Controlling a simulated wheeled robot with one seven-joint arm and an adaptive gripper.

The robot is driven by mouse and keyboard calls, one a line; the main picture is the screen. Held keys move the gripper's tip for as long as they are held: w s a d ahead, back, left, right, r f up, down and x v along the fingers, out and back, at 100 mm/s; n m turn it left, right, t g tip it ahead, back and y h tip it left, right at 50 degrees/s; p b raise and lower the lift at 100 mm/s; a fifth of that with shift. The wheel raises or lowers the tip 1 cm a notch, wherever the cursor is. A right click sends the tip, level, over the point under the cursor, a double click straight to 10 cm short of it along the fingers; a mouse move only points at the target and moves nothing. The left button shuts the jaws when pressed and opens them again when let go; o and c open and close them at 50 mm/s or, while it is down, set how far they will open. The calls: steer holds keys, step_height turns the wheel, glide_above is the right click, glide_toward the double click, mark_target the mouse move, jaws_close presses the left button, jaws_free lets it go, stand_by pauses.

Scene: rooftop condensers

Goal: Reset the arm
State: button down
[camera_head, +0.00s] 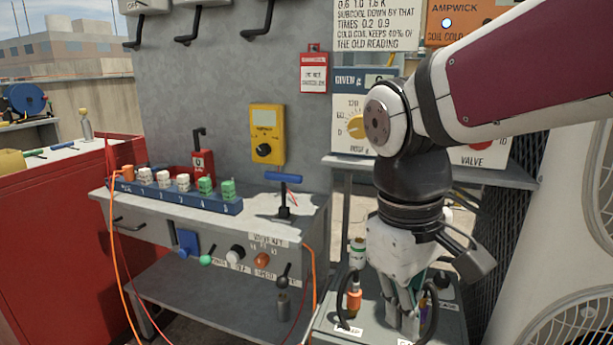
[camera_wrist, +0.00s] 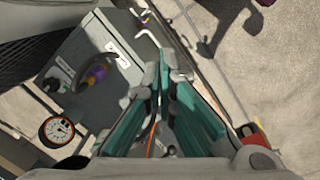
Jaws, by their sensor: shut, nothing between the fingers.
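My arm reaches in from the upper right in the head view and bends straight down at the wrist. My gripper (camera_head: 408,322) hangs low over the grey box at the bottom right, in front of the bench. In the wrist view my gripper (camera_wrist: 163,60) shows its teal fingers closed together at the tips, with nothing between them. Beside it in that view lies the grey box (camera_wrist: 75,45) with a dark knob and a purple-and-yellow part. Whether the fingertips touch anything cannot be told.
A grey bench (camera_head: 150,215) holds a blue rack (camera_head: 180,196) of white and green blocks and a blue T-handle (camera_head: 283,178). A yellow meter (camera_head: 267,134) hangs on the wall. A red cabinet (camera_head: 60,210) stands left, a white condenser (camera_head: 560,240) right. Cables hang at the bench front.

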steer(key=s+d+f+m+y, duration=0.1)
steer(key=s+d+m, duration=0.2)
steer(key=s, duration=0.6)
steer(key=s+d+f+m, duration=0.1)
steer(key=s+d+m, duration=0.3)
steer(key=s, duration=0.4)
step_height(320, 180, up, 32)
steer(key=t+p, duration=0.4)
steer(key=p, duration=2.6)
steer(key=shift+d+f+n, duration=0.2)
steer(key=shift+n, duration=0.1)
steer(key=shift+w, duration=0.1)
